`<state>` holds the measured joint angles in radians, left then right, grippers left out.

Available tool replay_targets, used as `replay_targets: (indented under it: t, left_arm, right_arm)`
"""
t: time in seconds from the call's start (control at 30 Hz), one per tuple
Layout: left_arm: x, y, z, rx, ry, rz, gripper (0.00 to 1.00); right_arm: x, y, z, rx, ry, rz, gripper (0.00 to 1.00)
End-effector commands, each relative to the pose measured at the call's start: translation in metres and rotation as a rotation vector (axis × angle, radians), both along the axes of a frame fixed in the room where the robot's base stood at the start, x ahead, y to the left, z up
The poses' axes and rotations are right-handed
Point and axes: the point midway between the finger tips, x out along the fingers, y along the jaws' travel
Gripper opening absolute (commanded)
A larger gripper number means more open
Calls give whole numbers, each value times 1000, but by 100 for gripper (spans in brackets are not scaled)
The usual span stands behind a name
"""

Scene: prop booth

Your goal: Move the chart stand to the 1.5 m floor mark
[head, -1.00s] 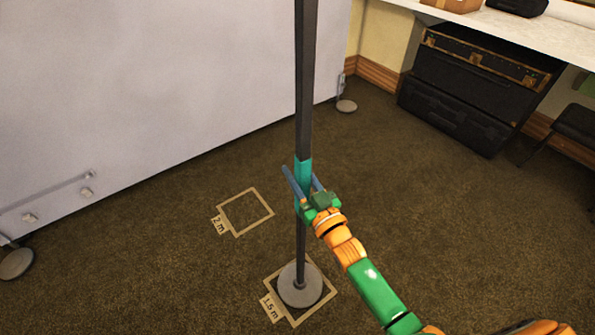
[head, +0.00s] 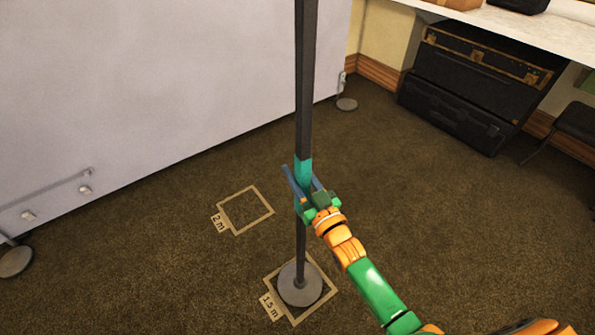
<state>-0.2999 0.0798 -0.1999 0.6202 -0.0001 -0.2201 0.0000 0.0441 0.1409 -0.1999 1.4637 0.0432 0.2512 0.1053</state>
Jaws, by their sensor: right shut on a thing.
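The chart stand (head: 304,90) is a dark upright pole with a teal band (head: 304,172) and a round grey base (head: 299,286). Its top is out of view. The base is on the floor inside the taped square labelled 1.5 m (head: 328,294), with tape showing around it. My right gripper (head: 305,184) is shut on the pole at the teal band, its blue fingers on either side. The empty taped square labelled 2 m (head: 268,199) lies farther back and to the left. My left gripper is not in view.
A large pale panel (head: 160,90) on footed supports stands at the left and back. Black cases (head: 470,90) sit under a white table (head: 515,38) at the back right, near a dark chair (head: 574,123). The carpet between is clear.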

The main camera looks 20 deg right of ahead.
Motion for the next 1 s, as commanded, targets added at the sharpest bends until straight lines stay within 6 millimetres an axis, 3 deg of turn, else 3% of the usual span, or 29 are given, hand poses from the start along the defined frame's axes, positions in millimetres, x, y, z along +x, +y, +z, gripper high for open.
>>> replay_targets:
  t: [1.0]
  left_arm:
    - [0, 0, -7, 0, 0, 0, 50]
  right_arm:
    - [0, 0, -6, 1, -7, 0, 0]
